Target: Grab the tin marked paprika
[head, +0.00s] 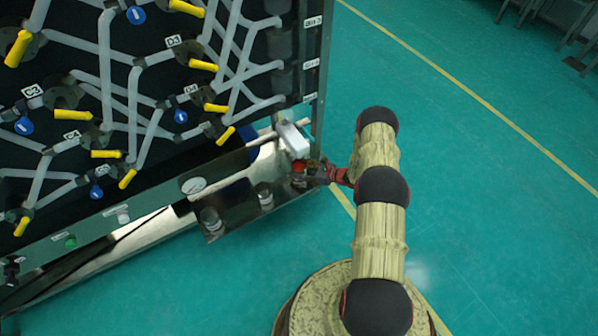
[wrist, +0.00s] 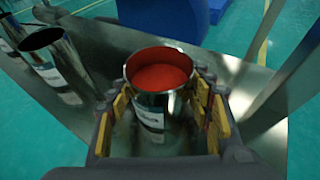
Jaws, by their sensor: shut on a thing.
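The open metal tin of red powder (wrist: 151,123) stands upright between the fingers of my gripper (wrist: 162,115) in the wrist view. The yellow-padded fingers are closed on its left and right sides. Its pale label is partly visible, but I cannot read the word on it. In the head view my gripper (head: 312,173) is at the right end of the metal shelf, and the tin's red (head: 299,180) shows just left of it. I cannot tell whether the tin's base touches the shelf, as the fingers and its body hide it.
Two other metal tins (head: 210,218) (head: 264,193) stand on the metal shelf (head: 237,206), left of my gripper. A white block (head: 293,139) juts out close above it. The panel with pipes and yellow handles (head: 107,154) rises behind.

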